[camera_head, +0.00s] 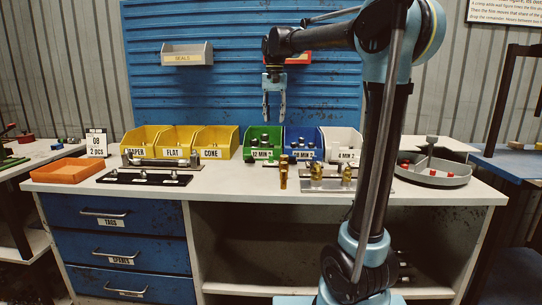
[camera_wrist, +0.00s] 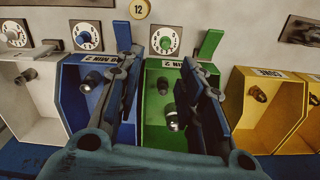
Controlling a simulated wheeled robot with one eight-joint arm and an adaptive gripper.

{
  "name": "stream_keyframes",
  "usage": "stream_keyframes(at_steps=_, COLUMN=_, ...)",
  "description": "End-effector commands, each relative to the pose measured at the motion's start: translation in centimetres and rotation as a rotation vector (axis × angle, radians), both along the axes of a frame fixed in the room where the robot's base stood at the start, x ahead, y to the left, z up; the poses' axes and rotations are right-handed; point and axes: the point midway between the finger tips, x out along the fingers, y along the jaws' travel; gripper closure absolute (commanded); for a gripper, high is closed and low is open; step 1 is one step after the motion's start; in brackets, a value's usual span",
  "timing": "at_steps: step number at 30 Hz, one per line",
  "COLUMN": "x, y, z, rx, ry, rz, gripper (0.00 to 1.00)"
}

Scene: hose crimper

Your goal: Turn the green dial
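The green dial (camera_wrist: 165,41) is a green knob on a white square face with marks, beside the label edge of the green bin (camera_wrist: 152,118). I cannot make it out in the head view. My gripper (camera_wrist: 162,57) is open and empty, one finger on each side of the bin, with the dial just beyond the gap between the fingertips. In the head view my gripper (camera_head: 274,118) hangs fingers down, above the bins and in front of the blue panel. No contact with the dial shows. A green upright tab (camera_wrist: 210,45) stands beside the dial.
A blue dial (camera_wrist: 87,37) and a grey dial (camera_wrist: 15,34) sit to the left in the wrist view. The blue bin (camera_head: 303,141), white bin (camera_head: 341,143) and yellow bins (camera_head: 215,141) flank the green one. Brass fittings (camera_head: 283,175) stand on the bench front.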

Motion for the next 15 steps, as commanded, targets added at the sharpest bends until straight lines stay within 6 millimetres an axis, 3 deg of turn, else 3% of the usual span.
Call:
stream_keyframes(at_steps=8, x=1.0, y=1.4, z=0.0, rx=-0.003, ry=0.007, rz=-0.008, gripper=0.65)
stream_keyframes(at_steps=15, x=1.0, y=1.5, z=-3.4, rx=-0.003, ry=0.007, rz=-0.006, gripper=0.65)
